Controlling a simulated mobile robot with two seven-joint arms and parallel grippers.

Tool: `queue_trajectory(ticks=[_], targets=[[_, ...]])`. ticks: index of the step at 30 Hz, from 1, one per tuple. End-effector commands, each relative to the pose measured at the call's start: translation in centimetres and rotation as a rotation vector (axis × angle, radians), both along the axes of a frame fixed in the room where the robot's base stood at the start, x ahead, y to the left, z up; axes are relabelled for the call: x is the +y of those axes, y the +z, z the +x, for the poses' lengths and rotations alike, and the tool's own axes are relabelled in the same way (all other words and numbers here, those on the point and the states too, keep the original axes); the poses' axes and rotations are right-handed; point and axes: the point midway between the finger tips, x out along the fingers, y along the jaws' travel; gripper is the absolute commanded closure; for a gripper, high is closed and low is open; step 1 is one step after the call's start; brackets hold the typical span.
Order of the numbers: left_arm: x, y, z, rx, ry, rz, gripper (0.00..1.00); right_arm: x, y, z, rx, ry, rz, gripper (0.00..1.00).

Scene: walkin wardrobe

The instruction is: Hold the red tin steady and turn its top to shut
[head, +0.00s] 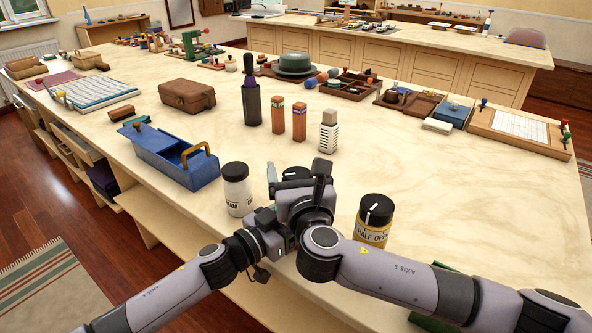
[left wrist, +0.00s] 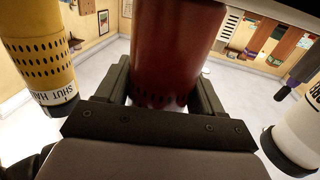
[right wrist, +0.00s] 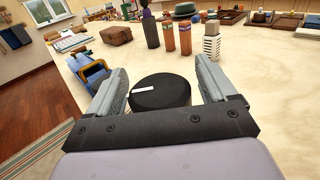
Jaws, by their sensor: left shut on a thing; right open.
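The red tin (left wrist: 172,45) stands between the fingers of my left gripper (left wrist: 163,88), which is shut on its body in the left wrist view. In the head view the tin's body is hidden behind my arms. Its black top (right wrist: 158,93), with a white mark on the upper face, shows in the right wrist view. A bit of the top also shows in the head view (head: 295,173). My right gripper (head: 297,181) is open, one finger on each side of the top. In the right wrist view a gap shows beside the top at the right finger.
A white jar (head: 238,196) with a black lid stands close on the left. A yellow jar (head: 373,224) with a black lid stands close on the right. A blue box (head: 175,157) lies farther left.

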Motion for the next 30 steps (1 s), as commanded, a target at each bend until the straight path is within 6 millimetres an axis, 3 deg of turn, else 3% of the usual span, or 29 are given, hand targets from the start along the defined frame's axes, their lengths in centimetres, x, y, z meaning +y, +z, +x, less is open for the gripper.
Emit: queue_trajectory(ticks=[8,11,13,14,20,30], targets=[[0.00,-0.01,0.00,0.000,0.000,0.000,0.71,0.03,0.03,0.14,0.000,0.000,0.000,0.16],[0.00,-0.01,0.00,0.000,0.000,0.000,0.71,0.03,0.02,0.13,0.000,0.000,0.000,0.42],[0.00,-0.01,0.00,0.000,0.000,0.000,0.71,0.03,0.02,0.12,0.000,0.000,0.000,0.64],[0.00,-0.01,0.00,0.000,0.000,0.000,0.71,0.03,0.02,0.12,0.000,0.000,0.000,0.68],[0.01,-0.02,0.01,0.001,0.000,-0.001,0.71,0.12,0.01,0.09,-0.001,-0.026,0.001,0.68],[0.00,-0.01,0.00,0.001,0.000,-0.001,0.71,-0.30,0.00,0.13,0.001,-0.301,0.001,0.68]])
